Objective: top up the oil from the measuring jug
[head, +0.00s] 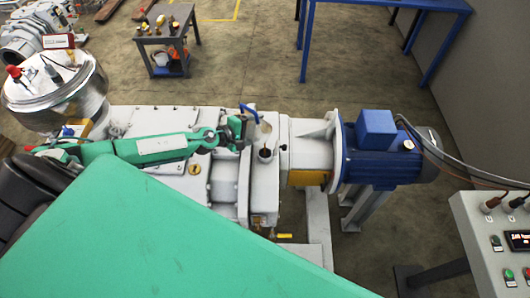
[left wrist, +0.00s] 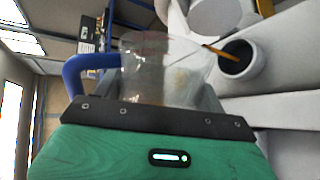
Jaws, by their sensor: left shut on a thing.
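The clear measuring jug (left wrist: 155,75) with a blue handle (left wrist: 88,66) is in my left gripper. In the head view, its blue handle (head: 249,111) shows beside my left gripper (head: 240,131), and the jug looks tilted towards the right over the pump. The round filler opening (left wrist: 240,62) is just past the jug's lip in the left wrist view; it also shows in the head view (head: 265,153). A thin amber-brown streak (left wrist: 222,53), like oil, runs from the lip to the opening. The fingertips are partly hidden. My right gripper is not in view.
The grey pump body (head: 222,185) lies below my left arm. A blue motor (head: 385,155) is at its right, a steel vessel (head: 60,95) at its left. A control panel (head: 500,240) stands at the right front. A tool cart (head: 165,38) stands behind on open floor.

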